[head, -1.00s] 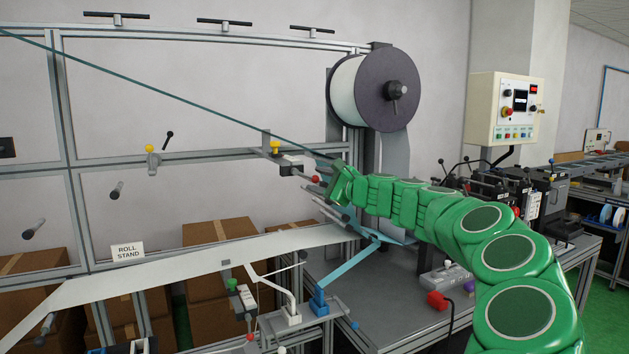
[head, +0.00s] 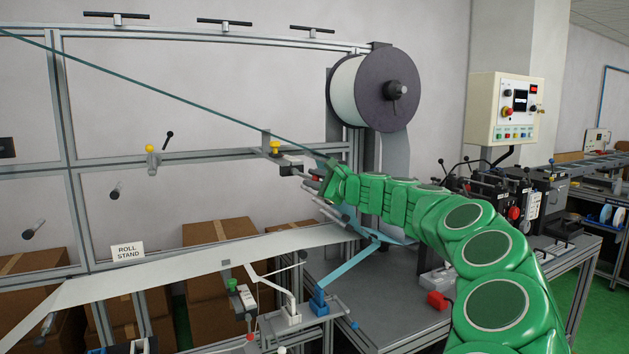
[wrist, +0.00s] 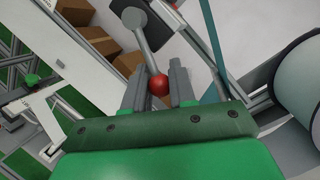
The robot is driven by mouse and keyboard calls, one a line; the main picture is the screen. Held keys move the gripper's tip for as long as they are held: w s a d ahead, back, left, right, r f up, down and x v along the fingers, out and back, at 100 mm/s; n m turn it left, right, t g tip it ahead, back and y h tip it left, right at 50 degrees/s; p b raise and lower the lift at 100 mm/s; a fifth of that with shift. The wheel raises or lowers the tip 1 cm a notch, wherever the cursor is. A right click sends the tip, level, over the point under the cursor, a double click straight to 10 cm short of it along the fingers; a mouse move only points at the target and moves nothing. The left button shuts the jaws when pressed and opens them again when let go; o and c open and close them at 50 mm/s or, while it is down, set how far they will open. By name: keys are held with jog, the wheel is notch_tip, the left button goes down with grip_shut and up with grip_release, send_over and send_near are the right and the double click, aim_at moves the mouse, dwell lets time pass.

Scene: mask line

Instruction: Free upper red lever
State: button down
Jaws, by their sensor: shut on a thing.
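The upper red lever has a red ball knob (wrist: 158,84) on a grey rod (wrist: 143,38). In the wrist view the knob sits between the two grey fingers of my gripper (wrist: 159,76), near their base, and the gripper is shut on it. The rod runs up to a dark block (wrist: 129,16). In the head view the red knob (head: 316,178) shows at the tip of my green gripper (head: 323,181), beside the clamp on the frame's middle rail. The fingers are mostly hidden there.
A teal strip (head: 180,97) runs diagonally down to the clamp, close to my gripper. A large white roll (head: 362,90) stands just above and right. A yellow knob (head: 275,147) is left of the clamp. A white web (head: 200,262) and a blue arm (head: 345,272) lie below.

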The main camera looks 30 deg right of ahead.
jog(key=shift+d+r+n+g+h, duration=0.1)
jog(key=shift+r+n+g+h, duration=0.1)
jog(key=shift+r+n, duration=0.35)
jog(key=shift+d+r+n+g+h, duration=0.1)
jog(key=shift+r+n+g, duration=0.1)
jog(key=shift+n, duration=0.65)
jog(key=c, duration=1)
grip_release()
jog(key=shift+s, duration=0.1)
jog(key=v, duration=0.7)
jog(key=shift+s+d+r, duration=0.1)
jog(key=shift+s+d, duration=0.05)
jog(key=shift+s, duration=0.15)
